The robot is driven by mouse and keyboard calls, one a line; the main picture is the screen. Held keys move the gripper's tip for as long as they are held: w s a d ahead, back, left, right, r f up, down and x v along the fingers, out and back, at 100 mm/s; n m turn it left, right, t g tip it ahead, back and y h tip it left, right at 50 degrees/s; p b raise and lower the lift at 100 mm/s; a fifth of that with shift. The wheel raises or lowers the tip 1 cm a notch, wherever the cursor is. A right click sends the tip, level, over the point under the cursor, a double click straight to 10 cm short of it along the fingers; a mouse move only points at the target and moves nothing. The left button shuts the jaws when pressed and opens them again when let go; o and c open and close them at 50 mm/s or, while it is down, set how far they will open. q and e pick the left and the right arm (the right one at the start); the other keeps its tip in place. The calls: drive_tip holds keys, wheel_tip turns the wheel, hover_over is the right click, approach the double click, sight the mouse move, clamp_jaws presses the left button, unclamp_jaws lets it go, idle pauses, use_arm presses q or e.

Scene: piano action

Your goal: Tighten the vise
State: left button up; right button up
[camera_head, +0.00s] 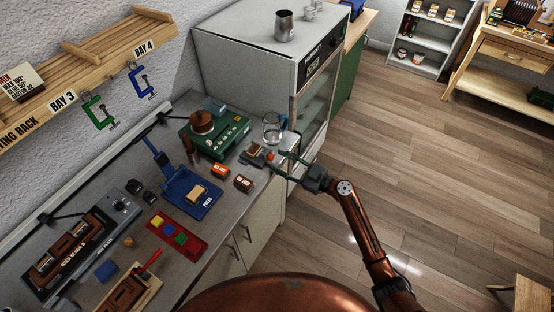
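A small grey vise (247,159) sits near the front edge of the counter, at its far right end. A small brown block (255,149) shows at its jaws; whether the jaws press on it is too small to tell. A small red part (270,156) shows at the vise's right side. My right gripper (279,162) reaches in from the right, with its fingers spread apart and pointing at the vise's right end. I see nothing between the fingers, and contact with the vise cannot be told. My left gripper is not in view.
A glass jug (272,127) stands just behind the vise. A green machine (218,136) and small orange (220,171) and brown (244,183) boxes are to its left. A blue press (187,191) stands farther left. A tall grey cabinet (243,65) rises behind. Open floor lies right.

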drive_tip(key=shift+x, duration=0.95)
drive_tip(key=shift+c, duration=0.3)
drive_tip(key=shift+f, duration=0.1)
clamp_jaws()
